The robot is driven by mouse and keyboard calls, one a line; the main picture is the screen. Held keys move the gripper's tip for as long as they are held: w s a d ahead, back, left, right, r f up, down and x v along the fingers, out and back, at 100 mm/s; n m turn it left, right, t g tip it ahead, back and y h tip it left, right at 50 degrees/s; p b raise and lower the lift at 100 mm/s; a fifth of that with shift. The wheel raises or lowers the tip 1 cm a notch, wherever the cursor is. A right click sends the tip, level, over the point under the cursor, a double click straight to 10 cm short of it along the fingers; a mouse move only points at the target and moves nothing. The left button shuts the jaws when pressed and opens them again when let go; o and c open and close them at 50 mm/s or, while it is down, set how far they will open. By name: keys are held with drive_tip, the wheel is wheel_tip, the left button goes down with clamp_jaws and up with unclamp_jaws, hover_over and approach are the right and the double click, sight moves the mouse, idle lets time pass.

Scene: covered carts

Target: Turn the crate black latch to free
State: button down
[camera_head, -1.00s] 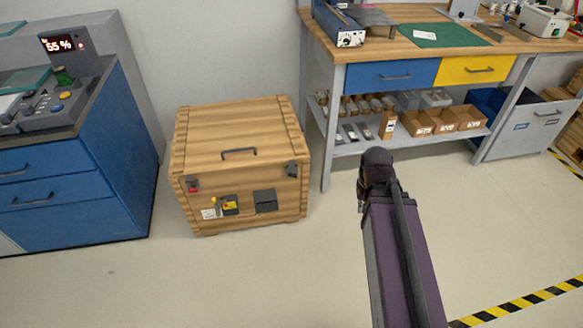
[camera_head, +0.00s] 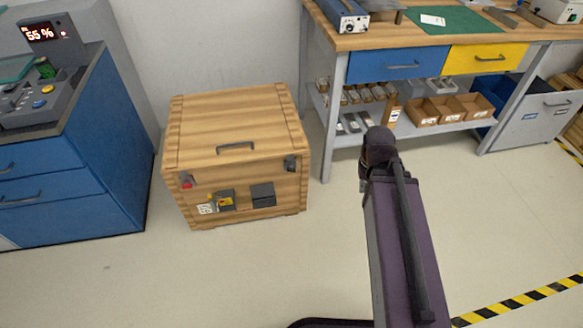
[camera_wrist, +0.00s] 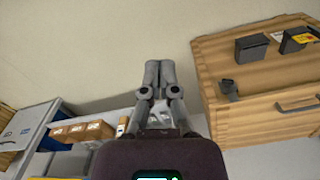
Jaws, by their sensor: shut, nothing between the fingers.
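The wooden crate (camera_head: 235,125) stands on the floor, its lid down, in the head view. Its black latch (camera_head: 290,163) is at the upper right of the front face, and a red-marked latch (camera_head: 186,181) is at the upper left. In the wrist view the crate (camera_wrist: 245,62) is at the right, seen turned over, with the black latch (camera_wrist: 229,88) near its left edge. My gripper (camera_wrist: 160,68) is shut and empty, to the left of the latch in that view and apart from the crate. The head view shows my arm but not my fingertips.
A workbench (camera_head: 415,36) with drawers and a lower shelf of boxes stands right of the crate. A blue cabinet (camera_head: 70,190) with a control panel is at the left. The floor (camera_head: 230,275) before the crate is clear. Striped tape (camera_head: 520,302) marks the right.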

drive_tip(key=w+a+f+t+y+b, duration=0.3)
drive_tip(key=w+a+f+b, duration=0.3)
drive_tip(key=w+a+b, duration=0.2)
drive_tip(key=w+a+f+n+t+y+b, duration=0.1)
drive_tip(key=w+a+f+t+y+b, duration=0.2)
drive_tip(key=w+b, duration=0.8)
drive_tip(key=shift+w+a+f+t+b, duration=0.5)
drive_tip(key=shift+a+f+t, duration=0.5)
drive_tip(key=shift+a+f, duration=1.2)
drive_tip(key=shift+w+a, duration=0.2)
drive_tip(key=shift+a, duration=0.05)
drive_tip(key=b, duration=0.7)
hover_over(289, 167)
drive_tip(key=s+d, duration=0.1)
drive_tip(key=d, duration=0.2)
wheel_tip(289, 167, down, 7)
drive_tip(key=shift+s+d+r, duration=0.1)
drive_tip(key=shift+s+r, duration=0.05)
drive_tip(key=shift+r, duration=0.05)
drive_tip(key=shift+s+f, duration=0.2)
drive_tip(key=shift+f, duration=0.1)
drive_tip(key=shift+s+a+f+b, duration=0.1)
drive_tip(key=shift+a+f+b, duration=0.3)
drive_tip(key=shift+f+b, duration=0.3)
drive_tip(key=shift+s+a+f+b, duration=0.1)
drive_tip(key=shift+a+f+b, duration=0.25)
drive_tip(key=shift+f+b, duration=0.3)
